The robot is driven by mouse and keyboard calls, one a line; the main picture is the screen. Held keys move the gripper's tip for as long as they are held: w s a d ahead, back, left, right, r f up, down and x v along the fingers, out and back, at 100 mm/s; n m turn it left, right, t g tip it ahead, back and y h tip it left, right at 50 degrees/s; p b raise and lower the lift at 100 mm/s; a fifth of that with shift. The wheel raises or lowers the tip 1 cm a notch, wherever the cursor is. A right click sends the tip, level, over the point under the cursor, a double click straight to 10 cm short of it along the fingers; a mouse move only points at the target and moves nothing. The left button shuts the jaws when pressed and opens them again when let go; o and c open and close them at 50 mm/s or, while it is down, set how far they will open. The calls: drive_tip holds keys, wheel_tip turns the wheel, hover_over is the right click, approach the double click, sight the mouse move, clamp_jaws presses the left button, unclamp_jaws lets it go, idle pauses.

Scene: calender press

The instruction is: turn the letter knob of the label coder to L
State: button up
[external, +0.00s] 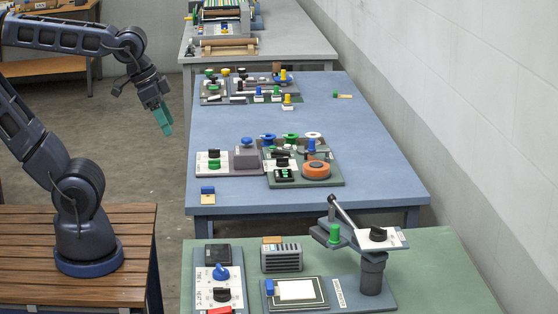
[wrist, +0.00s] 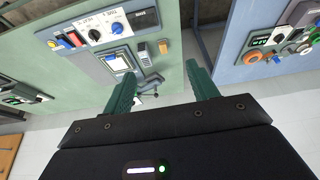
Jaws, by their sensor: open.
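My gripper (external: 163,122) hangs in the air left of the blue table, fingers down, away from every knob. In the wrist view its two green fingers (wrist: 160,80) stand apart with nothing between them. I cannot tell for certain which device is the label coder. On the near green table a white panel carries a blue knob (external: 221,272) and a black knob (external: 222,295). The same panel shows in the wrist view, with its black knob (wrist: 94,35) and blue knob (wrist: 117,28). Another black knob (external: 378,234) sits on a white plate atop a post. Letters are too small to read.
The blue table (external: 375,180) holds several devices, including a black knob (external: 214,154) on a white panel and an orange disc (external: 316,170). A lever (external: 343,211) rises over the green table (external: 430,270). A grey wall runs along the right. Floor between the benches is free.

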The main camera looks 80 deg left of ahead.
drive_tip(key=w+a+r+n+g, duration=0.2)
drive_tip(key=w+a+n, duration=0.3)
drive_tip(key=w+a, duration=0.8)
drive_tip(key=w+a+f+n+y, duration=0.1)
drive_tip(key=w+a+f+n, duration=0.15)
drive_tip(key=a, duration=0.55)
drive_tip(key=w+a+f+n, duration=0.15)
drive_tip(key=w+a, duration=0.25)
drive_tip(key=a, duration=0.4)
drive_tip(key=n+g+h, duration=0.1)
drive_tip(key=n+g, duration=0.2)
drive_tip(key=n, duration=0.6)
hover_over(218, 153)
wheel_tip(218, 153, down, 19)
drive_tip(key=f, duration=1.1)
drive_tip(key=shift+a, duration=0.3)
drive_tip(key=shift+c, duration=0.2)
drive_tip(key=c, duration=1)
